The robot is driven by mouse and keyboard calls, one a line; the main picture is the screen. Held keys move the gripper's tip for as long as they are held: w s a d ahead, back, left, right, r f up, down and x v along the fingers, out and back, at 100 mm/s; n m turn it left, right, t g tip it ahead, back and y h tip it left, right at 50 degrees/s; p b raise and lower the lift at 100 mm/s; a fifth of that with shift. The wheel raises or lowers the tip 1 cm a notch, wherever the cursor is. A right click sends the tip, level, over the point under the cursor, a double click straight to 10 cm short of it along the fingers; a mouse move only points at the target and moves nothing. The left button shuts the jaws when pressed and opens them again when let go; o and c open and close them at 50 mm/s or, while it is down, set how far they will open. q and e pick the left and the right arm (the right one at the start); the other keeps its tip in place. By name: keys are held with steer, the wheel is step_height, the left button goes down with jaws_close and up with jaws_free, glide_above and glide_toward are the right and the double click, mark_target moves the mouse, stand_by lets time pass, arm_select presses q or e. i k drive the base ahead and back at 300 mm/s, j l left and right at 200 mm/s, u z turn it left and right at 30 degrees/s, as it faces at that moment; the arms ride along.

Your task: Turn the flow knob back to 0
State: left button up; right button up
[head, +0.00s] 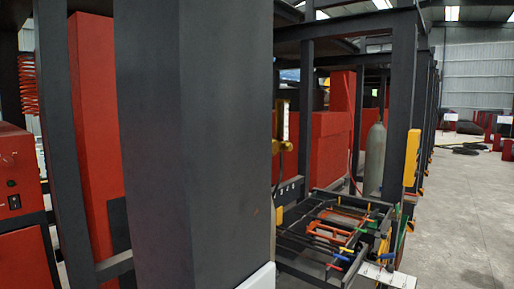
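No flow knob can be clearly made out in the head view. A small brass-coloured fitting with a pale upright tube (285,128) shows just right of the broad dark post, partly cut off by it; it looks like a flow meter, but no knob or scale reading can be told. A grey-green gas cylinder (375,160) stands upright farther right, behind a rack post. A red machine with a black switch (14,198) is at the left edge. Neither of my grippers is in view.
A broad dark grey post (190,130) blocks the middle left. A low dark rack (335,235) holds several coloured tools. Red boxes (325,145) stand behind. The concrete floor (455,215) at the right is clear nearby.

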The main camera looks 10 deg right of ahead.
mark_target(288, 147)
steer(key=i+l+u, duration=0.15)
steer(key=l+u, duration=0.25)
steer(key=l, duration=0.7)
steer(key=l+u, duration=0.4)
steer(key=l, duration=0.65)
